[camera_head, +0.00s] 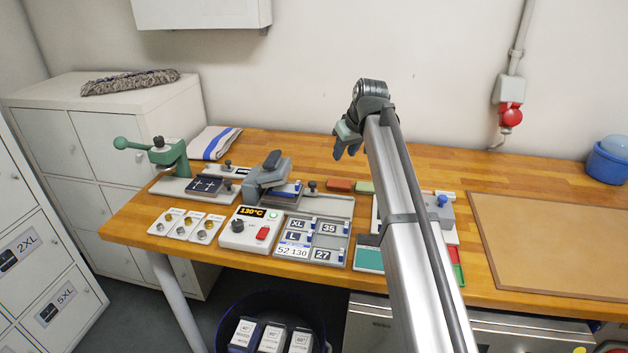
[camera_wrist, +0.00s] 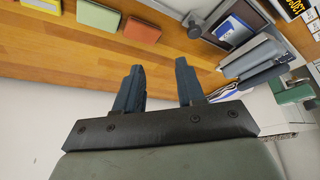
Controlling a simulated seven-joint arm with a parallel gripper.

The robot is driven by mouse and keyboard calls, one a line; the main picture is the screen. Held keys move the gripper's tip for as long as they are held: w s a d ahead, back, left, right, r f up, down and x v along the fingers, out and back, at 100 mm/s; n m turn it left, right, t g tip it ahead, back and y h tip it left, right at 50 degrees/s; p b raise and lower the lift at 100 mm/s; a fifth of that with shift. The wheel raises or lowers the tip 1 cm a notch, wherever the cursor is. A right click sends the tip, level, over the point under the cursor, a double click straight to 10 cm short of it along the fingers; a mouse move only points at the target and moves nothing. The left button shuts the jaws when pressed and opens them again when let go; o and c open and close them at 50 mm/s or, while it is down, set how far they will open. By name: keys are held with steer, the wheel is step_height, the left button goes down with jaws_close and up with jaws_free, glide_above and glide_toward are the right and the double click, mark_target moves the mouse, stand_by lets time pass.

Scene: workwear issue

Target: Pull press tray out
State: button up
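A grey press (camera_head: 268,178) stands on the wooden bench left of my arm, its upper part tilted above a tray with a blue pad (camera_head: 291,188). A small dark knob (camera_head: 312,186) stands on the grey base at the tray's right side. In the wrist view the blue pad (camera_wrist: 236,30) and the grey knob (camera_wrist: 195,28) lie at the upper right, clear of my fingers. My gripper (camera_head: 345,149) is above the bench, right of and higher than the press. Its two blue fingers (camera_wrist: 159,66) are apart with nothing between them.
A 130°C control box (camera_head: 250,229) and a size-label rack (camera_head: 312,240) stand in front of the press. A green lever press (camera_head: 170,157) stands to its left. Red and green blocks (camera_head: 341,185) lie behind, near my arm. A brown board (camera_head: 555,240) lies at right.

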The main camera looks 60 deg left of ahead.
mark_target(313, 183)
steer(key=s+a+n, duration=0.1)
steer(key=s+a, duration=0.1)
steer(key=s, duration=0.4)
steer(key=shift+g, duration=0.3)
steer(key=x, duration=1.3)
steer(key=shift+w+d, duration=0.1)
steer(key=shift+w, duration=0.05)
jaws_close()
